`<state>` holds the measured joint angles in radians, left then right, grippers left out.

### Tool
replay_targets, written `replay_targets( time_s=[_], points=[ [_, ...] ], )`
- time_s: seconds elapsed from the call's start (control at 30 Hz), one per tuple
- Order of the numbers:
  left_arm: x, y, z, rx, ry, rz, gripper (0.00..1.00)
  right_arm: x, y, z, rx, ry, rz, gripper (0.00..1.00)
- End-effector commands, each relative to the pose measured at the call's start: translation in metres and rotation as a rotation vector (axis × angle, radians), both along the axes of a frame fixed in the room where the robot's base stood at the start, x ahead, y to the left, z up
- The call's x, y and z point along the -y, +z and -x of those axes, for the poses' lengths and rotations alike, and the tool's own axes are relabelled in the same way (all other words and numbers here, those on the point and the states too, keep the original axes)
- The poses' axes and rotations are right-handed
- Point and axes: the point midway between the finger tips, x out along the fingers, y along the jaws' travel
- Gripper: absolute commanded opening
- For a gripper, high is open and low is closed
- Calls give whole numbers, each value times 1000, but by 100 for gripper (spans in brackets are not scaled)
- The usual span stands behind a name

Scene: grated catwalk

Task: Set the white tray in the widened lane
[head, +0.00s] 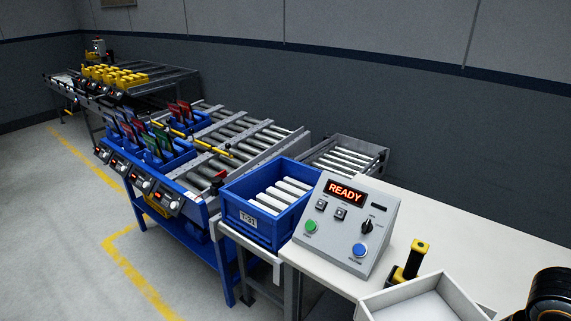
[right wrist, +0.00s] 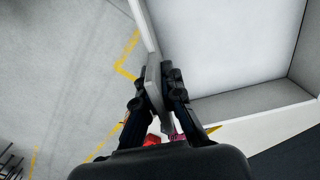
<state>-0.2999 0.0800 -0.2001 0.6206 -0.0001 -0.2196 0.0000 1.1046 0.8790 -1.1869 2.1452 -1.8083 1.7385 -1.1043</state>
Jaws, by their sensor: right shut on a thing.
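The white tray (head: 425,300) shows at the bottom right of the head view, partly cut off by the frame. In the right wrist view its pale inside (right wrist: 225,40) and walls fill the upper right. My right gripper (right wrist: 160,75) is shut on the tray's wall, with a finger on each side. I cannot tell whether the tray touches the worktop. Several roller lanes (head: 243,131), divided by grey rails, lie on the blue-framed conveyor at the centre left. I cannot tell which is the widened one. My left gripper is not in view.
A control box (head: 345,225) reading READY stands on the white worktop (head: 480,225). A blue bin (head: 257,228) marked T-21 sits between it and the lanes. A yellow-and-black handle (head: 412,262) stands by the tray. Blue bins with coloured cards (head: 155,148) line the conveyor's near side.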

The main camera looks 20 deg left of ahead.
Motion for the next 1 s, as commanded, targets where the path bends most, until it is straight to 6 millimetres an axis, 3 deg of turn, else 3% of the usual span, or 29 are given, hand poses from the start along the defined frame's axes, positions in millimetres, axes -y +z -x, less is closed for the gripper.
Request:
replay_targets(
  time_s=[0.03, 0.2, 0.57, 1.0],
  points=[
    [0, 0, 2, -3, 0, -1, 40, 1, -18, 11, -6, 96, 0, 0],
    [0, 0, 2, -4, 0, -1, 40, 0, -65, 33, -4, 390, 0, 0],
    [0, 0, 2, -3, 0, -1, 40, 0, -136, 67, -2, 838, -2, 0],
    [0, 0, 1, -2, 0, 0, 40, -5, -136, 67, 6, 858, -6, 0]
  ],
)
